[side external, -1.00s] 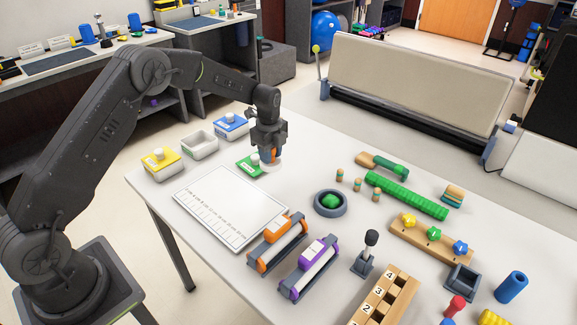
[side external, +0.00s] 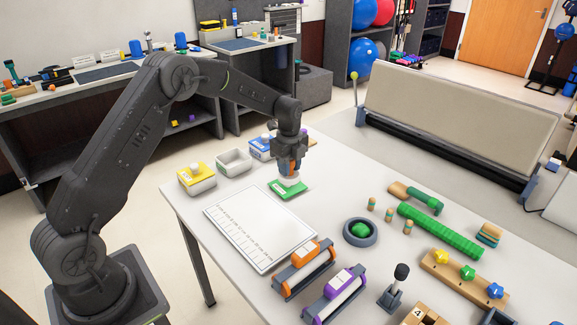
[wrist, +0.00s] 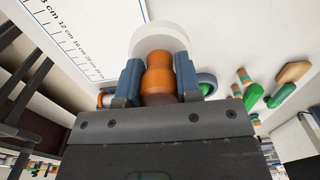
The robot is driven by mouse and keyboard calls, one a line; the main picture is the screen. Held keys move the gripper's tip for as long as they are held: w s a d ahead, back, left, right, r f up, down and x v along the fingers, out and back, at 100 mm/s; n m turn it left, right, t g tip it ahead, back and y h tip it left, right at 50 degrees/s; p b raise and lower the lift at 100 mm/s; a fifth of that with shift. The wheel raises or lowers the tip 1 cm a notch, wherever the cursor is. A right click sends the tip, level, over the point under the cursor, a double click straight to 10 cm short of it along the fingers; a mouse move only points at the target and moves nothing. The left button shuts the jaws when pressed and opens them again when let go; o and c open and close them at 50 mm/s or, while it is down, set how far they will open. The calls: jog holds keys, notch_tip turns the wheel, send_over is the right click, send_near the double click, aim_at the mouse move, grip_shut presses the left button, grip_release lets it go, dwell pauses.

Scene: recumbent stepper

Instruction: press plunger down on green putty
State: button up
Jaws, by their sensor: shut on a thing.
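The plunger has an orange handle and a white round disc. My gripper (side external: 292,160) is shut on the handle, disc facing down; the disc appears in front of or above the green lid, and I cannot tell the exact gap. In the wrist view the plunger (wrist: 159,75) sits between both fingers. The green putty (side external: 361,230) is a lump inside a round grey dish (side external: 374,239), to the right of my gripper and apart from it. In the wrist view the putty (wrist: 204,89) is partly hidden behind the right finger.
A green lid (side external: 290,191) lies below my gripper. A white ruled board (side external: 258,232) lies in front of it. Orange (side external: 304,267) and purple (side external: 335,296) rollers stand near the dish. Small pegs (side external: 390,214) and a green ridged roll (side external: 440,232) lie beyond it.

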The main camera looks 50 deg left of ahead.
jog(key=w+d+m, duration=0.4)
jog(key=w+d, duration=0.2)
jog(key=d, duration=0.4)
jog(key=m, duration=0.5)
send_over(360, 229)
notch_tip(360, 229, down, 2)
jog(key=shift+w+f, duration=0.2)
jog(key=shift+f, duration=1.5)
jog(key=shift+f, duration=1.8)
jog(key=shift+s+f, duration=0.15)
jog(key=shift+f, duration=0.2)
dwell(1.7)
jog(key=shift+f, duration=0.15)
jog(key=shift+c, duration=0.6)
